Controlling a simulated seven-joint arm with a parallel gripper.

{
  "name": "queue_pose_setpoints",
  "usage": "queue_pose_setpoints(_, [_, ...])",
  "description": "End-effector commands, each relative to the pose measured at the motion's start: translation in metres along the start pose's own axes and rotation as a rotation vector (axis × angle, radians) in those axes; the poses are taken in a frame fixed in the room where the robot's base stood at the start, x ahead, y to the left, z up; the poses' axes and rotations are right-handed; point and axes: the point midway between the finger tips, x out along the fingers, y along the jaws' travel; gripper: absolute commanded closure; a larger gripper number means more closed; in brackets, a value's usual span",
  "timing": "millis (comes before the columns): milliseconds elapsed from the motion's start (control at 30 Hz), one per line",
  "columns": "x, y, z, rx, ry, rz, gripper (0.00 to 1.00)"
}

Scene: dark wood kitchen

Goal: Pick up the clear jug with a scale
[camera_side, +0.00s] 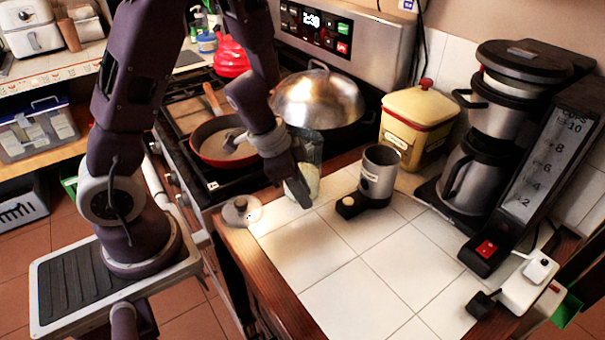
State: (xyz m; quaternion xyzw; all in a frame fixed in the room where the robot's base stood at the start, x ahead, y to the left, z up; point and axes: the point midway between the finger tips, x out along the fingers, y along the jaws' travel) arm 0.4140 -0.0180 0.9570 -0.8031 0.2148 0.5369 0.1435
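A clear jug (313,158) stands on the white tiled counter (345,285), near its back left by the stove. Its see-through wall shows to the right of my gripper, with something pale low inside or behind it. No scale marks can be made out on it. My gripper (299,192) points down at the jug's near left side and covers part of it. The fingers overlap in this view, so I cannot tell their opening or whether they touch the jug.
A grey metal cup-like appliance (378,172) stands close right of the jug, and a small round lid (241,210) lies to its left. A yellow canister (416,122) and a coffee maker (478,165) stand behind and right. A red pan (212,150) and a domed lid (318,98) sit on the stove. The front counter is clear.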

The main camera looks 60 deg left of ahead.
Motion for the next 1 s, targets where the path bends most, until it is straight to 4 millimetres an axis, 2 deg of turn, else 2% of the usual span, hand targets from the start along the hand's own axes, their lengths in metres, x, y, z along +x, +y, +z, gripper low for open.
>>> queue_pose_setpoints(100, [-0.0003,0.0000,-0.0002,0.001,0.000,0.000,0.80])
queue_pose_setpoints(200, [-0.0004,0.0000,-0.0002,0.001,0.000,0.000,1.00])
queue_pose_setpoints(1000, [-0.0007,-0.0001,-0.0004,0.002,0.001,0.000,1.00])
